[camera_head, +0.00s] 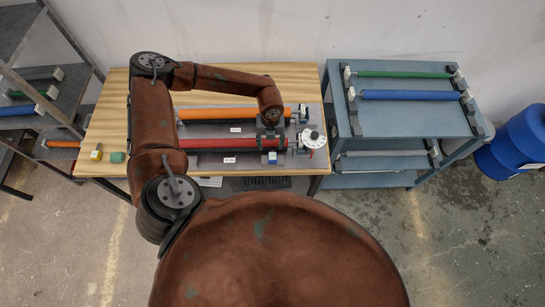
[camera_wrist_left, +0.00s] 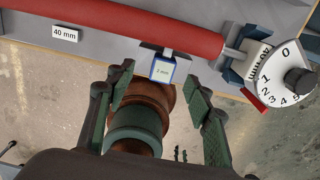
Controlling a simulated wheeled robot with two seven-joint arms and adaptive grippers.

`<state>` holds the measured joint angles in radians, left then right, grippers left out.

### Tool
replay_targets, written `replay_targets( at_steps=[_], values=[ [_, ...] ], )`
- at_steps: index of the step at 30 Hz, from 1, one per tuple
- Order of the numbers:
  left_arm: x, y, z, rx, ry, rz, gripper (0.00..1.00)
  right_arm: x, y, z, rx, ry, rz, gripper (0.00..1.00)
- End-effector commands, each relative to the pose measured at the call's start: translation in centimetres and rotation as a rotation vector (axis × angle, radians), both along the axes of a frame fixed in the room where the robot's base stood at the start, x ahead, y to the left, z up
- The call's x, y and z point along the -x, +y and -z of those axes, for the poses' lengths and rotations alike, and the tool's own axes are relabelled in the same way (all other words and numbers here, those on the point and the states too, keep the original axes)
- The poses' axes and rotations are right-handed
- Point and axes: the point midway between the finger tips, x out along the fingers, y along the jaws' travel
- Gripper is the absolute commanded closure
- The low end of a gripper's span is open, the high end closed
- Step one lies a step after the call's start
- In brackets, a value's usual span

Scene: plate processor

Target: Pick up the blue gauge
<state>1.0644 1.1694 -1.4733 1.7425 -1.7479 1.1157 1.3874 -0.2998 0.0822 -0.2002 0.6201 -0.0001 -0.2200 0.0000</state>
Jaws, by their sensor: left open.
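The blue gauge (camera_head: 272,157) is a small block with a blue edge and a pale face. In the left wrist view the blue gauge (camera_wrist_left: 163,69) reads "2 mm" and sits just beside the red roller, by its right end. My left gripper (camera_head: 271,135) is over the red roller (camera_head: 232,142) in the head view. In the left wrist view my left gripper (camera_wrist_left: 162,78) is open, with one finger on each side of the gauge and visible gaps between. I cannot tell how far the fingers are in depth from it.
A yellow gauge (camera_head: 97,154) and a green gauge (camera_head: 118,157) lie at the table's left. An orange roller (camera_head: 217,113) lies behind the red one. A white numbered dial (camera_head: 313,139) stands close on the right. A blue-grey cart (camera_head: 400,122) with rollers is further right.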

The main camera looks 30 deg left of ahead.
Motion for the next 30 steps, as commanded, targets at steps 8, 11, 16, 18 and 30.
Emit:
replay_targets(
  at_steps=[8, 11, 16, 18, 30],
  values=[
    [0.5, -0.9, 2.9, 0.004, 0.003, 0.005, 0.52, 0.0, 0.0, -1.3, 0.000, 0.000, 0.000, 0.60],
    [0.9, -1.4, 4.3, 0.005, 0.004, 0.004, 0.52, 0.0, 0.1, -2.0, -0.001, -0.001, 0.001, 0.60],
    [0.8, -1.3, 6.3, 0.006, 0.001, 0.002, 0.52, 0.0, 0.2, -2.2, -0.002, -0.001, 0.001, 0.60],
    [0.8, -1.4, 6.6, 0.007, 0.000, 0.003, 0.52, 0.0, 0.2, -2.2, -0.002, -0.001, 0.001, 0.60],
    [0.8, -1.4, 6.7, 0.009, 0.001, 0.003, 0.65, 0.0, 0.4, -2.1, -0.004, -0.001, 0.002, 0.60]
  ],
)
